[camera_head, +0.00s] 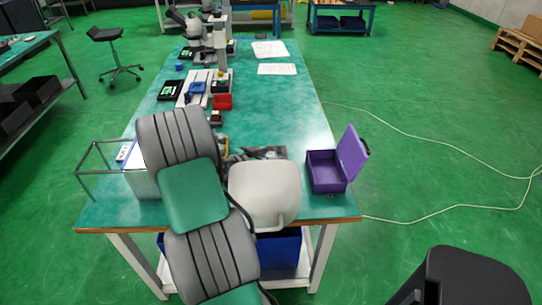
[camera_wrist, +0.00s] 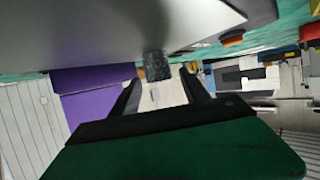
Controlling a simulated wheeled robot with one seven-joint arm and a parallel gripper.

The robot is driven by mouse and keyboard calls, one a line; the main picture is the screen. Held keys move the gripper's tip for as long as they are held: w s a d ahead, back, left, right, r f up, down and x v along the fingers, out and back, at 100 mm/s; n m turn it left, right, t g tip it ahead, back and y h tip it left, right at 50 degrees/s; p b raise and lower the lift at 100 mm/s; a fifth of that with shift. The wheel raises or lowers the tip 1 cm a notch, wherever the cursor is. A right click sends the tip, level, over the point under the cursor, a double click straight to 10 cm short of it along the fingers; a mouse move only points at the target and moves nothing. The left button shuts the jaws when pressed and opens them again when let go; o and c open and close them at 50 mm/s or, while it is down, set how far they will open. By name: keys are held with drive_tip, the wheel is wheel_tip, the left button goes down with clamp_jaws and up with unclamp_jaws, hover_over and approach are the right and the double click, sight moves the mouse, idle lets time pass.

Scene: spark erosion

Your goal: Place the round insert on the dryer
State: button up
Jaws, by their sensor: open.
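My gripper (camera_wrist: 160,77) shows in the wrist view with its two dark fingers spread apart, open. A short dark, rough-looking cylinder (camera_wrist: 157,65) appears just beyond and between the fingertips, below a large grey surface. I cannot tell whether it is the round insert or whether it touches a finger. In the head view my arm hides the gripper and part of the table's near half. I cannot make out the dryer or the round insert for certain in either view.
An open purple box (camera_head: 325,185) stands at the table's (camera_head: 300,120) near right corner. A wire frame (camera_head: 95,165) is at the near left. The table's right middle is clear.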

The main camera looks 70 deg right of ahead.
drive_tip(key=v, duration=0.6)
drive_tip(key=shift+a+b, duration=0.2)
drive_tip(key=shift+b, duration=0.1)
